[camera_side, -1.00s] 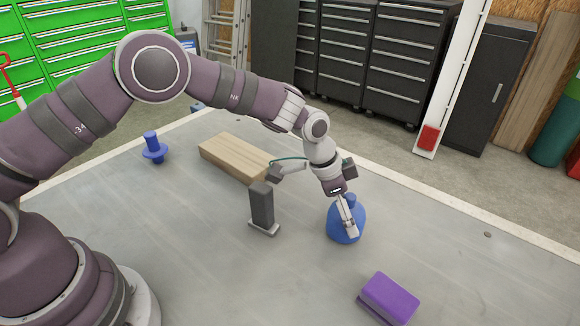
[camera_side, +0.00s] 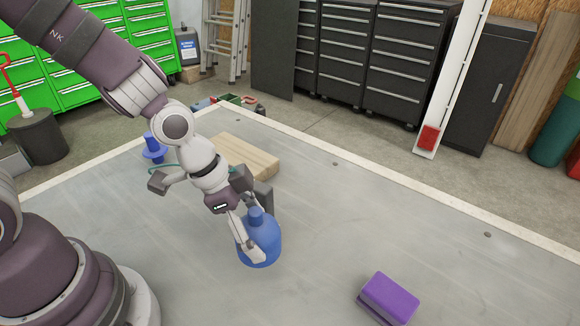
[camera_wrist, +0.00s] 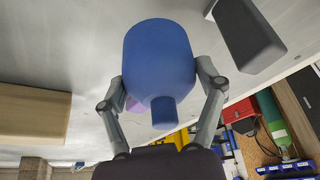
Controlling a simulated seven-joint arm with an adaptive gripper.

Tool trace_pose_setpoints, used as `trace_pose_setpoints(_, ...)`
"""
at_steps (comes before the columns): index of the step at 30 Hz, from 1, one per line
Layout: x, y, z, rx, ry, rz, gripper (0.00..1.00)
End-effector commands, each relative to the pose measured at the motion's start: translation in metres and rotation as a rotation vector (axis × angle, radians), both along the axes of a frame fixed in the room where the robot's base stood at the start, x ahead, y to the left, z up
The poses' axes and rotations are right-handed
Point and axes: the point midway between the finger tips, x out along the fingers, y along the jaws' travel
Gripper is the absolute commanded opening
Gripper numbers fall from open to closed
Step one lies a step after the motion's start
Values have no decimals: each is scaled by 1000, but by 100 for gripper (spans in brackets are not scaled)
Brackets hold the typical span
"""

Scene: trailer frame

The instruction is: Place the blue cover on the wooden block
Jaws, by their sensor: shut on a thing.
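The blue cover (camera_side: 265,240) is a rounded dome with a short knob on top, and it is upright in the side view. My gripper (camera_side: 252,236) is shut on it, with a finger on its near side. In the wrist view the cover (camera_wrist: 158,50) sits between both fingers of my gripper (camera_wrist: 160,88). Its clearance above the table is hard to judge. The pale wooden block (camera_side: 245,155) lies flat behind my wrist, partly hidden, with its visible top bare. The block also shows at the left of the wrist view (camera_wrist: 33,115).
A dark grey upright block (camera_side: 264,193) stands just behind the cover, partly hidden. It also shows in the wrist view (camera_wrist: 248,35). A blue flanged piece (camera_side: 153,152) stands at the far left. A purple block (camera_side: 388,298) lies at front right. The table's right side is mostly clear.

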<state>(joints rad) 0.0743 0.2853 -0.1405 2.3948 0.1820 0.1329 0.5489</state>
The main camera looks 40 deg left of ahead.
Motion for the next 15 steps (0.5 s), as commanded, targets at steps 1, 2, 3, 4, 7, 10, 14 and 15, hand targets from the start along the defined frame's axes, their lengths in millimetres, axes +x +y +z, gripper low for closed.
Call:
trace_pose_setpoints(1, 1, 0, 8, -1, -8, 0, 39)
trace_pose_setpoints(2, 1, 0, 13, -1, -9, 0, 39)
trace_pose_setpoints(3, 0, 0, 22, 0, -10, 0, 39)
trace_pose_setpoints(4, 0, 0, 28, 0, -10, 0, 39)
trace_pose_setpoints(7, 0, 0, 46, -1, -8, 1, 39)
trace_pose_setpoints(10, 0, 1, 62, 0, -5, 2, 39)
trace_pose_setpoints(14, 0, 1, 82, 1, -5, 1, 39)
trace_pose_setpoints(15, 1, 4, 84, 2, -1, 23, 39)
